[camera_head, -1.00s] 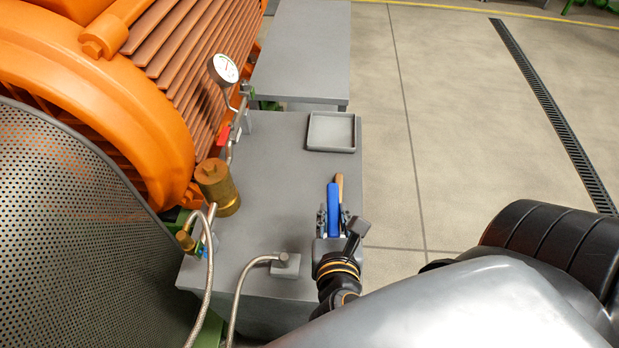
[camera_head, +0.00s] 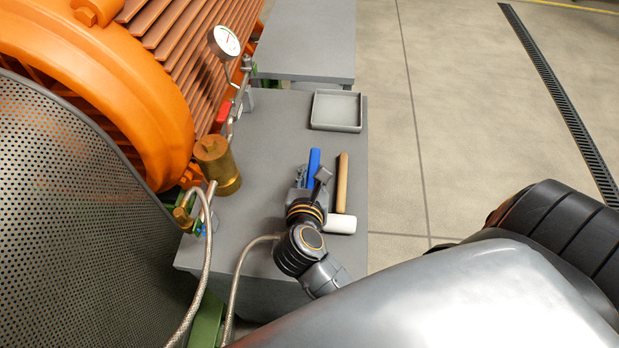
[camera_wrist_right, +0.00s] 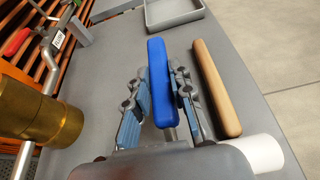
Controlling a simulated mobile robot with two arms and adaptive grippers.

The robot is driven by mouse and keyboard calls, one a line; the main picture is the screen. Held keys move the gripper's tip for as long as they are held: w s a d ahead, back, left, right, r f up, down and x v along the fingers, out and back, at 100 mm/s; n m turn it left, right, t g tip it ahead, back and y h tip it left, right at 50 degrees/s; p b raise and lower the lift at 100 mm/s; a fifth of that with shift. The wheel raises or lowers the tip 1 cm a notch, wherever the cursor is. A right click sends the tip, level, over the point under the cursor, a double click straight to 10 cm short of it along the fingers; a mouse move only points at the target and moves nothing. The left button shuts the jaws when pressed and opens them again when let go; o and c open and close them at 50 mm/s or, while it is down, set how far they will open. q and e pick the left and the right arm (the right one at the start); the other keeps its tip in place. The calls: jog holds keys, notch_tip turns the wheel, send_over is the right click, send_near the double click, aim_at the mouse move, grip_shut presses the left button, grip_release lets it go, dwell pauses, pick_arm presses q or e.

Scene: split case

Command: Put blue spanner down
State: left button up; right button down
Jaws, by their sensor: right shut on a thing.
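The blue spanner (camera_head: 314,158) has its blue handle pointing away from me over the grey table (camera_head: 265,125). My right gripper (camera_head: 311,178) is shut on it; in the right wrist view the blue handle (camera_wrist_right: 158,70) runs between the two fingers, with a bit of metal shaft below it. The spanner's near end is hidden by the gripper. Whether it touches the table I cannot tell. My left gripper is not in view.
A mallet with a wooden handle (camera_head: 342,180) and white head (camera_head: 341,224) lies just right of the gripper. A grey tray (camera_head: 337,111) sits at the far right of the table. A brass cylinder (camera_head: 217,165), gauge (camera_head: 226,41) and hose (camera_head: 205,260) stand left. Bare table lies between.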

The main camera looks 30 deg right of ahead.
aim_at(310, 183)
jog(key=shift+w+f, duration=0.35)
jog(key=shift+f, duration=0.05)
jog(key=f+b, duration=0.3)
jog(key=shift+w+f+b, duration=0.3)
jog(key=shift+f+b, duration=0.1)
jog(key=shift+r, duration=0.1)
jog(key=c, duration=1.6)
grip_release()
jog(key=shift+f, duration=0.2)
jog(key=o, duration=0.4)
jog(key=shift+o, duration=0.2)
jog(key=shift+r, duration=0.15)
